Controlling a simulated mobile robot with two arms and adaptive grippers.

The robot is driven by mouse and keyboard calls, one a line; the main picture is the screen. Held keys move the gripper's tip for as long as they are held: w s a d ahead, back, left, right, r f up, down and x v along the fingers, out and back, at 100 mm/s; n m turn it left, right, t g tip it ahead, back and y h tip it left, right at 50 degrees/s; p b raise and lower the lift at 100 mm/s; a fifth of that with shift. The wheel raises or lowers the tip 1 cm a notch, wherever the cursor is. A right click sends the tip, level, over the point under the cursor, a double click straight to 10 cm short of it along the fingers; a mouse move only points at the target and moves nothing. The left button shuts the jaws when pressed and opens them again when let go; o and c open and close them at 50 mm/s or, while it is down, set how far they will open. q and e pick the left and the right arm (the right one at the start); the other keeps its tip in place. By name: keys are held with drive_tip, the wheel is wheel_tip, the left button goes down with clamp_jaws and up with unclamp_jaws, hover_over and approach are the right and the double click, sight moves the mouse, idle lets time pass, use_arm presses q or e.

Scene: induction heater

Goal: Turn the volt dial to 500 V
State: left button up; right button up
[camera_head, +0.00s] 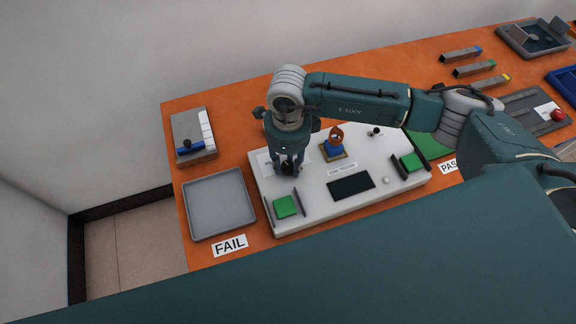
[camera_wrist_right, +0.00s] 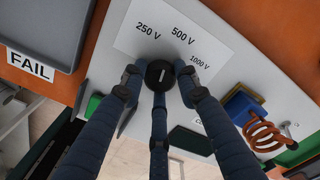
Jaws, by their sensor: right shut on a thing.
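The volt dial (camera_wrist_right: 160,74) is a round black knob with a short white mark. Printed labels 250 V (camera_wrist_right: 148,29), 500 V (camera_wrist_right: 182,35) and 1000 V (camera_wrist_right: 200,62) fan around it on a white card. The mark seems to lean up and right, roughly toward 500 V, but it is too small to tell exactly. My right gripper (camera_wrist_right: 160,86) has its three fingers closed around the dial. In the head view my right gripper (camera_head: 288,168) points down at the left part of the white tester (camera_head: 330,210) and largely hides the dial. My left gripper is not in view.
A copper coil (camera_head: 336,135) on a blue block stands right of my gripper. Green pads (camera_head: 285,207) with upright plates sit on the tester. A grey tray (camera_head: 218,203) beside the FAIL label (camera_head: 230,245) lies left. A grey box (camera_head: 194,135) with a blue lever stands behind it.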

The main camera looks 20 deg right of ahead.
sight(288, 166)
drive_tip(key=shift+m+b, duration=0.8)
drive_tip(key=shift+m, duration=0.4)
drive_tip(key=shift+w+r, duration=0.1)
drive_tip(key=o, duration=1.2)
drive_tip(key=shift+c, duration=0.2)
drive_tip(key=shift+r, duration=0.45)
wheel_tip(288, 166, up, 11)
